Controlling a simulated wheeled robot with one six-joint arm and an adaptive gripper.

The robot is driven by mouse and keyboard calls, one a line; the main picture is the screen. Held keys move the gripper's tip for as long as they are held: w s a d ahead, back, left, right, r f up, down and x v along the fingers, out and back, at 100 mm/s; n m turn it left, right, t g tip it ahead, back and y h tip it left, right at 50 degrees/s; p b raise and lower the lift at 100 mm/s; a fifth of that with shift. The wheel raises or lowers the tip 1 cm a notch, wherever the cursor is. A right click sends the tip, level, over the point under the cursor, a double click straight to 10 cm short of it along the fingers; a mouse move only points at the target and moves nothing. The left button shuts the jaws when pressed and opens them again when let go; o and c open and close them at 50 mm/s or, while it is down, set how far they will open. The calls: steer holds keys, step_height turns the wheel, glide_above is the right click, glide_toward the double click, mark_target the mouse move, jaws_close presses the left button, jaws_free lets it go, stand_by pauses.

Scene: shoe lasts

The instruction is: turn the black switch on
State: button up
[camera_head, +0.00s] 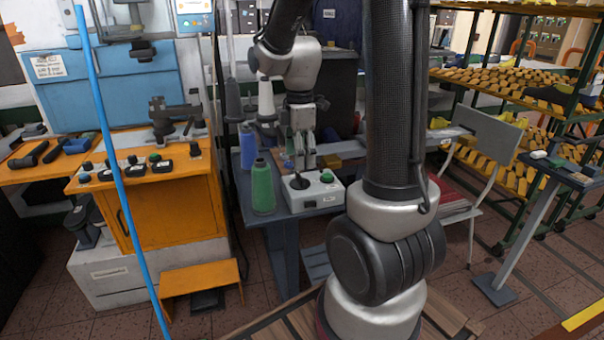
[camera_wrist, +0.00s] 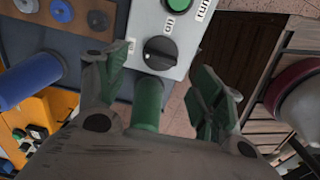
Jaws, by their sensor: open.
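The black switch (camera_wrist: 160,53) is a round rotary knob on a light grey control box (camera_wrist: 190,35). In the head view the black switch (camera_head: 299,182) is on the left part of the box top, and the box (camera_head: 318,198) stands on the small dark table. A green button (camera_head: 326,177) is beside the switch. My gripper (camera_head: 305,166) is above the box, near the switch. In the wrist view my gripper (camera_wrist: 163,82) is open and empty, its fingers on either side of the view with the switch showing between and beyond them. I cannot tell whether the fingers touch the switch.
An orange cabinet (camera_head: 190,210) is at left, a chair (camera_head: 484,140) at right.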

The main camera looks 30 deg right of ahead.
mark_target(300, 176)
step_height(300, 176, down, 6)
steer(key=shift+r, duration=0.1)
steer(key=c, duration=1)
